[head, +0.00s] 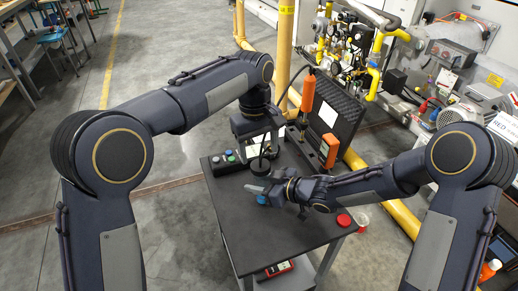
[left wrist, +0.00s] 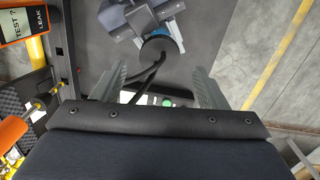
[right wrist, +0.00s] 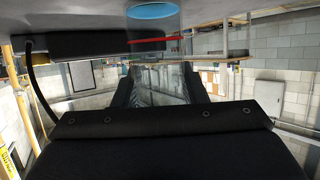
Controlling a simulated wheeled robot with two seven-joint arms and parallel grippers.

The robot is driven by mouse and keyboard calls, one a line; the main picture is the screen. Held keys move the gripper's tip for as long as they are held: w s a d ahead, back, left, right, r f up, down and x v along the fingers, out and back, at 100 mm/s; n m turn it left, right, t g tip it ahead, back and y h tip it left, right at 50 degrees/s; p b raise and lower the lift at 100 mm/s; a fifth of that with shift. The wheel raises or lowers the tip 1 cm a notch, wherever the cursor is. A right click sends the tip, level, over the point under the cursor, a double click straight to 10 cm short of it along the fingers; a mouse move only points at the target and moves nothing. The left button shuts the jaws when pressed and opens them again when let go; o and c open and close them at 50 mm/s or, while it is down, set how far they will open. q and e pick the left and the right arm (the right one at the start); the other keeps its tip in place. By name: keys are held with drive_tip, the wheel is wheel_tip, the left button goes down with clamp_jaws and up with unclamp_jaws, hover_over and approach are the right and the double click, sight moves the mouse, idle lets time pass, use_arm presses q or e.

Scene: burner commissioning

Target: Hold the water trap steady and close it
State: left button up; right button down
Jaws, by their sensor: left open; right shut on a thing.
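The water trap shows in the head view as a black round top (head: 260,167) with a blue part (head: 262,200) lower down, on the dark table. In the left wrist view its black top (left wrist: 158,44) has blue beside it and black hoses run from it. In the right wrist view a see-through body (right wrist: 160,82) sits between the fingers, with a blue disc (right wrist: 152,11) at the top edge. My right gripper (head: 258,189) is shut on the trap from the side, hiding much of it. My left gripper (head: 260,150) is open above the black top; its fingers (left wrist: 156,90) stand apart.
A button box (head: 225,161) sits on the table's left edge. An open black case (head: 335,115) and an orange tester (head: 328,150) are at the back. A red round piece (head: 344,220) lies at the right corner. The table front (head: 270,240) is clear.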

sight(260, 165)
use_arm(q)
drive_tip(key=shift+r, duration=0.1)
drive_tip(key=shift+r+n, duration=1.65)
drive_tip(key=shift+n, duration=0.05)
drive_tip(key=shift+a, duration=0.1)
drive_tip(key=f, duration=0.8)
drive_tip(key=shift+d, duration=0.25)
